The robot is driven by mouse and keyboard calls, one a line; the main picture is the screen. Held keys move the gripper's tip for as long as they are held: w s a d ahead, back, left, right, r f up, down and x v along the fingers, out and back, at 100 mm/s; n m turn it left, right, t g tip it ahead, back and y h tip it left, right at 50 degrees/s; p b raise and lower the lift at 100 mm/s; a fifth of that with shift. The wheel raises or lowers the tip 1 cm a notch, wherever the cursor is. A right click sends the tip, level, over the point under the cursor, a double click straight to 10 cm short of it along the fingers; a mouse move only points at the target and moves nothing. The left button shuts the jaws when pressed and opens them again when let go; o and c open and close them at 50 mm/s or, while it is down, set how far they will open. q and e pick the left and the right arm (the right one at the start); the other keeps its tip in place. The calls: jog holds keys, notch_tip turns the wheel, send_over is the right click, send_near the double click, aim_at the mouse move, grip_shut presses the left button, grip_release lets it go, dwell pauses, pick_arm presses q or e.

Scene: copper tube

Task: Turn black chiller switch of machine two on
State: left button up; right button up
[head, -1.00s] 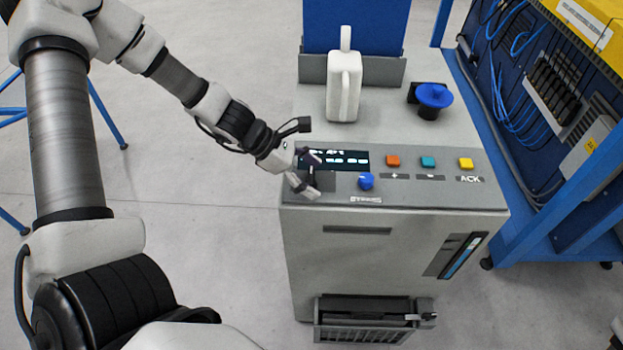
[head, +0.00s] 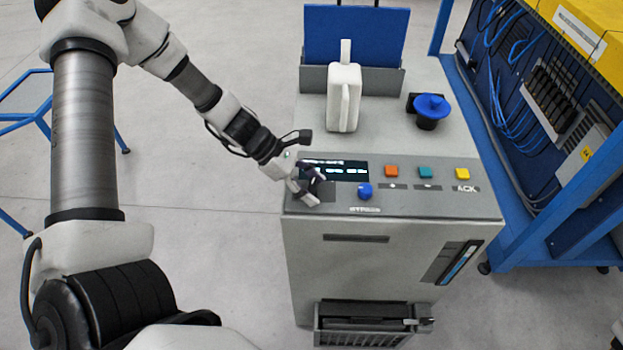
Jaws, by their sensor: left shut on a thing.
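The machine (head: 350,250) is a grey cabinet with a sloped control panel on top. My left gripper (head: 317,190) is at the panel's left end, just below the dark display (head: 345,171). It is shut on the black chiller switch (head: 325,189), which is small and mostly hidden by the fingers. I cannot tell the switch's exact position. My right gripper is not in view.
A blue knob (head: 365,191) is close to the right of my gripper. Orange (head: 391,171), teal (head: 425,173) and yellow (head: 462,173) buttons follow. A white jug (head: 343,105) and a blue-topped black object (head: 431,110) stand behind. A blue-framed rack (head: 560,220) stands at right.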

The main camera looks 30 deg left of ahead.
pick_arm(q)
jog(key=shift+r+m+g+p, duration=0.15)
jog(key=shift+m+g+p, duration=0.6)
jog(key=shift+m, duration=0.15)
jog(key=shift+m+g+h+p, duration=0.3)
jog(key=shift+m+g, duration=0.35)
jog(key=shift+m, duration=0.25)
jog(key=m+g, duration=0.2)
jog(key=shift+f+m, duration=0.25)
jog(key=shift+m, duration=0.05)
jog(key=shift+m+g+y+b, duration=0.5)
jog(key=shift+m+g, duration=0.9)
jog(key=shift+m, duration=0.5)
jog(key=o, duration=1.2)
jog(key=shift+c, duration=0.2)
jog(key=shift+r, duration=0.15)
